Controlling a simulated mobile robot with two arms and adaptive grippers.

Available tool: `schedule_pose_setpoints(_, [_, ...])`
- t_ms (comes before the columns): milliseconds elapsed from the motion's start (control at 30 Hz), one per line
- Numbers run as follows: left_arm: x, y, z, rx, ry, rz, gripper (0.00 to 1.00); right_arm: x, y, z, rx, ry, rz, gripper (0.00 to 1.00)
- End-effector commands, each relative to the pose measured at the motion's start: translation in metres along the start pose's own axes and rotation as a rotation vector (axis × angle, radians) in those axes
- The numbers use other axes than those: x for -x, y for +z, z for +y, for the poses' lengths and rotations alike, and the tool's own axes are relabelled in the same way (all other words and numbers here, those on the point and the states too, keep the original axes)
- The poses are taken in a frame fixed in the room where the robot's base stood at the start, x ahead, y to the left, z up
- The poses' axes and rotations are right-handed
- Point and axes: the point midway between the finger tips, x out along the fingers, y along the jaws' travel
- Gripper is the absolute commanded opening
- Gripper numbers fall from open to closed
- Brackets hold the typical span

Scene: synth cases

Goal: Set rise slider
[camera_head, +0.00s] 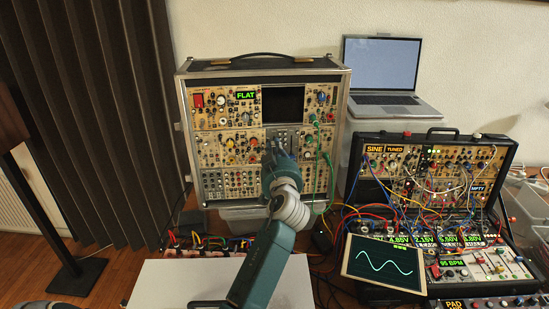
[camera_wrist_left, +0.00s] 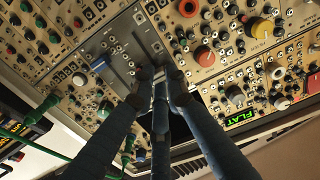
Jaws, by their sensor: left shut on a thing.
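The tall synth case (camera_head: 228,163) stands at the back with tan panels and a grey slider panel in its middle. In the left wrist view the grey slider panel (camera_wrist_left: 118,42) fills the upper middle, with slots and a blue-and-white slider cap (camera_wrist_left: 100,66) left of my fingers. My left gripper (camera_head: 279,148) reaches up to this panel; its fingertips (camera_wrist_left: 160,74) are closed together at the panel's lower part. They are shut on a small slider cap, which the fingers hide. I cannot read which slider it is. My right gripper is not in view.
Green cables (camera_head: 330,165) hang close to the right of my left gripper. A second synth case (camera_head: 517,160) with many cables, a tablet showing a wave (camera_head: 384,263) and a laptop (camera_head: 388,75) are on the right. A white tabletop (camera_head: 165,283) lies in front.

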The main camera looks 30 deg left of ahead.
Motion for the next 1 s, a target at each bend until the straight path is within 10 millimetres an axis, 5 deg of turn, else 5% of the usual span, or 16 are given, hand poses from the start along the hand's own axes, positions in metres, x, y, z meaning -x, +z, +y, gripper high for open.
schedule_pose_setpoints(100, [0.001,-0.015,0.003,0.002,0.006,0.002,0.00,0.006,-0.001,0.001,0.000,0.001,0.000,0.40])
schedule_pose_setpoints(400, [0.001,-0.017,0.003,0.001,0.007,0.005,0.00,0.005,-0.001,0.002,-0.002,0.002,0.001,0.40])
schedule_pose_setpoints(433, [0.001,-0.017,0.003,0.001,0.007,0.005,0.17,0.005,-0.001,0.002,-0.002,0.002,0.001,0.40])
schedule_pose_setpoints(533, [0.001,-0.017,0.003,0.001,0.006,0.005,0.36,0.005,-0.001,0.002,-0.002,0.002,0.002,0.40])
schedule_pose_setpoints(833, [0.002,-0.015,0.001,0.000,0.003,0.001,0.36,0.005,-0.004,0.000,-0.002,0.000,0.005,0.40])
schedule_pose_setpoints(1000, [0.021,-0.014,0.003,0.001,0.005,0.001,0.36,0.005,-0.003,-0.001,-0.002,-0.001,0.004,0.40])
